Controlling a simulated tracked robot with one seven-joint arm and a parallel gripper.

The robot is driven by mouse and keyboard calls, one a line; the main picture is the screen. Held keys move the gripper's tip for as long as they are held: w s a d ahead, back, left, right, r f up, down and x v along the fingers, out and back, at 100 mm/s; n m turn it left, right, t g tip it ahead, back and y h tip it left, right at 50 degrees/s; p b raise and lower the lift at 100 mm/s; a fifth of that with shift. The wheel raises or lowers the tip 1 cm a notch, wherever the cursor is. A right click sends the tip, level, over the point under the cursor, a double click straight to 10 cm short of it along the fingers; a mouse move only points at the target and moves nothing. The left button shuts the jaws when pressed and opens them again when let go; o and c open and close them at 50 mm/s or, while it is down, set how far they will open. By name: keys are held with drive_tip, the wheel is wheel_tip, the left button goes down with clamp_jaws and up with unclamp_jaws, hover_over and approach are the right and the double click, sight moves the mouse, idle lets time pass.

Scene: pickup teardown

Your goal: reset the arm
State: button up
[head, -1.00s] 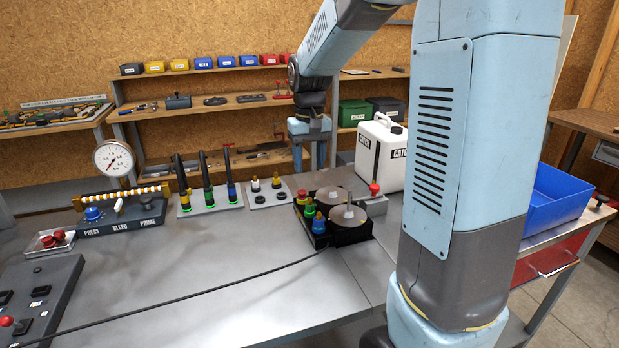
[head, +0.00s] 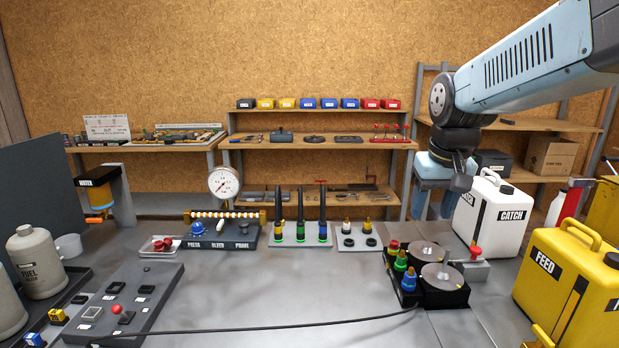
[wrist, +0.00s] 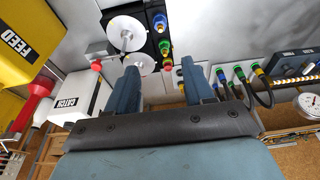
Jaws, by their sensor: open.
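My arm reaches in from the upper right of the head view. My gripper (head: 433,205) hangs fingers down at the back of the bench, just left of the white CATCH can (head: 490,215). In the wrist view my gripper (wrist: 160,80) shows two blue fingers spread apart with nothing between them. The black block with two silver discs (head: 435,277) and coloured fittings lies beyond the fingertips; it also shows at the top of the wrist view (wrist: 130,40). I see no contact between the fingers and anything.
The yellow FEED can (head: 570,285) stands at the right. A dial gauge panel (head: 225,232), hose stand (head: 300,235) and small fitting plate (head: 358,238) line the back. A black cable (head: 270,328) crosses the front. The middle of the bench (head: 270,285) is clear.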

drive_tip(key=s+t, duration=0.2)
drive_tip(key=s, duration=0.9)
drive_tip(key=shift+s+t, duration=0.25)
drive_tip(key=shift+t, duration=0.15)
idle(0.9)
